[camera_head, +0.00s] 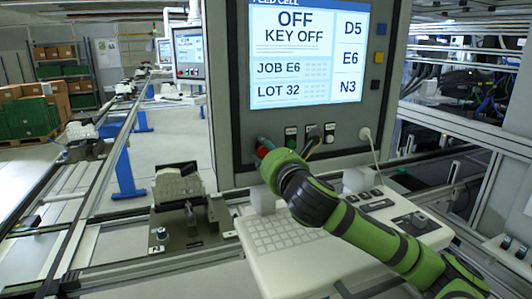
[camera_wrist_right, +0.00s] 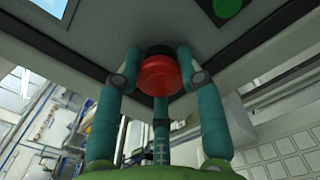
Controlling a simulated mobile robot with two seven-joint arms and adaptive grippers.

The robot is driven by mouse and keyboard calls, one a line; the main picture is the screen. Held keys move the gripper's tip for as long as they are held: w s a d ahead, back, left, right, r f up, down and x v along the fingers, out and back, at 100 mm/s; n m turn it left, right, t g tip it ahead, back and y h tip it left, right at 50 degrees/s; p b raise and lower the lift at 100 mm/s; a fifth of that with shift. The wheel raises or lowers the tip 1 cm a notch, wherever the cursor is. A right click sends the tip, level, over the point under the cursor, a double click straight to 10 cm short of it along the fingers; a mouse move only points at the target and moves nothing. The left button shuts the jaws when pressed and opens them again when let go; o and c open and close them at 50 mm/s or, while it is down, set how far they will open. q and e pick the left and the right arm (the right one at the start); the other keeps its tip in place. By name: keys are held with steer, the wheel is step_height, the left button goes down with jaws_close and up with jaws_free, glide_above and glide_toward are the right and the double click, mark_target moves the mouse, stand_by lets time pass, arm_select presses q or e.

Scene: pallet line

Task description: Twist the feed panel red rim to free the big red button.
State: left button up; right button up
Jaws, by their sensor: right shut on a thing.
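The feed panel (camera_head: 225,120) stands upright, its screen reading "OFF, KEY OFF". The big red button (camera_wrist_right: 160,76) sticks out from the panel on a dark collar in the right wrist view. In the head view only a bit of its red (camera_head: 262,153) shows, and my gripper hides the rest. My right gripper (camera_wrist_right: 160,62) has its teal fingers closed around the red rim, one on each side, with another finger below. In the head view the right gripper (camera_head: 265,148) is at the panel's lower left. My left gripper is not in view.
A green button (camera_head: 291,130) and a switch with a dark lever (camera_head: 315,133) sit just right of the red button. A white cable plugs in farther right. A white keyboard console (camera_head: 270,235) lies below the arm. A conveyor line runs at the left.

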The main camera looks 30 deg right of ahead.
steer(key=shift+a+f+m+p, duration=0.1)
steer(key=shift+f+m+p, duration=0.05)
steer(key=shift+m+p, duration=0.3)
steer(key=shift+f+m, duration=0.15)
steer(key=shift+m, duration=0.2)
steer(key=o, duration=0.9)
steer(key=shift+o, duration=1.4)
steer(key=shift+w, duration=0.2)
